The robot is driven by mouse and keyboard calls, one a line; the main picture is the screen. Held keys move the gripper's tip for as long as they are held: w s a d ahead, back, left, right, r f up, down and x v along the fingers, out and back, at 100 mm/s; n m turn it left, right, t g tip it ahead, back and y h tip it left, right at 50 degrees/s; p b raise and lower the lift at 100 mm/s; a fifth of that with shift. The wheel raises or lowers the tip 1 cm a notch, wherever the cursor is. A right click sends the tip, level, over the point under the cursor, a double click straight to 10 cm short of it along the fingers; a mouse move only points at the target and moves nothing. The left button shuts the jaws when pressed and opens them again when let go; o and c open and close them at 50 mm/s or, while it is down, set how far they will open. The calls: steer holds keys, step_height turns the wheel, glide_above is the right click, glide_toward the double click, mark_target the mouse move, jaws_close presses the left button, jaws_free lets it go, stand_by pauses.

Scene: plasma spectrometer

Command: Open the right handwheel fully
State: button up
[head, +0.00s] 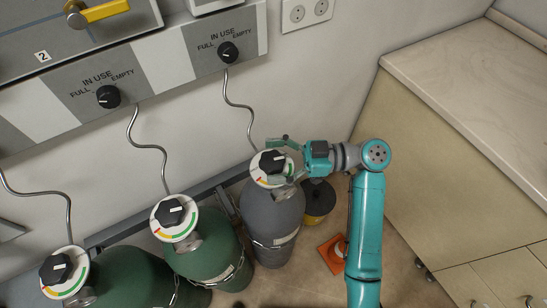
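The right handwheel (272,162) is a black knob on a round white dial with coloured marks. It sits on top of the grey gas cylinder (270,212). My gripper (281,164) is at its right side, reaching in from the right. One teal finger shows above the dial's upper edge and the other part lies by its lower right side, so the fingers look spread. Whether they touch the knob cannot be told, and the dial's right edge is partly covered.
Two green cylinders with similar handwheels (173,212) (56,268) stand to the left. A wall panel with selector knobs (228,52) is above. A yellow-and-black container (318,200) stands behind my arm. A cabinet with a pale countertop (480,80) bounds the right side.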

steer(key=w+d, duration=0.1)
steer(key=d, duration=1.1)
steer(key=shift+w, duration=0.25)
